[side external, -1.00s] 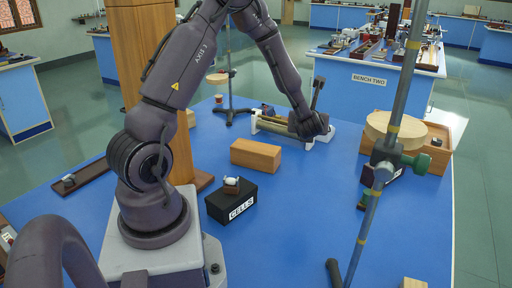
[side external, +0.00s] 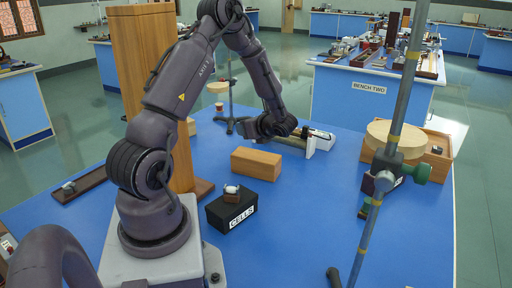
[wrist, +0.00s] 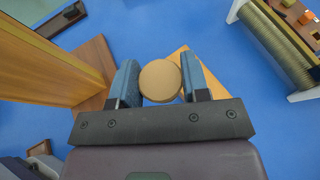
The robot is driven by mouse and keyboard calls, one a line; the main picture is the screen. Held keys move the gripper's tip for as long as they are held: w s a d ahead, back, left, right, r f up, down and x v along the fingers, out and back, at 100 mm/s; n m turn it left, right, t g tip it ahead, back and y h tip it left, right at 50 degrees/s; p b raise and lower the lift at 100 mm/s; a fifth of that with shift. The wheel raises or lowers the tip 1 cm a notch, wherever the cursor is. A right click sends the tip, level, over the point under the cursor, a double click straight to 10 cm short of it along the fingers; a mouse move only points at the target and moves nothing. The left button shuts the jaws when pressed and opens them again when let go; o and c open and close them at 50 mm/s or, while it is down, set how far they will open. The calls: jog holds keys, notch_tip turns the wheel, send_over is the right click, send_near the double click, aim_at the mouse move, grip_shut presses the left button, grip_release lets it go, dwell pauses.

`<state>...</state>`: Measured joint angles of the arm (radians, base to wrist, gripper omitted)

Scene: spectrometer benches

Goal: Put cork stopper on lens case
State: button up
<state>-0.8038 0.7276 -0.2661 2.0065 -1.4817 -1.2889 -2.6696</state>
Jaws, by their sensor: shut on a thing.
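The cork stopper (wrist: 160,81) is a round tan disc in the wrist view. My gripper (wrist: 159,83) is shut on it, with a blue finger against each side. A tan wooden surface (wrist: 183,51) shows partly behind the cork; the cork hides much of it. In the side view a plain wooden block (side external: 256,163) lies on the blue bench; it may be the lens case, but I cannot tell for sure. My gripper's fingers and the cork are not clear in the side view, where my wrist is behind the block.
A coil on white end stands (wrist: 277,42) lies right of my gripper. A tall wooden post (side external: 147,80) stands left. A black CELLS box (side external: 230,211) is in front of the block. A metal stand rod (side external: 398,110) rises at right.

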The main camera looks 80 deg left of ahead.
send_over(256, 155)
notch_tip(256, 155, down, 6)
jog(key=shift+s+d+r, duration=0.1)
jog(key=shift+s+r, duration=0.05)
jog(key=shift+a+f, duration=0.15)
jog(key=shift+f, duration=0.75)
jog(key=shift+a+f, duration=0.1)
jog(key=shift+f, duration=0.8)
jog(key=shift+f, duration=0.1)
jog(key=o, duration=0.9)
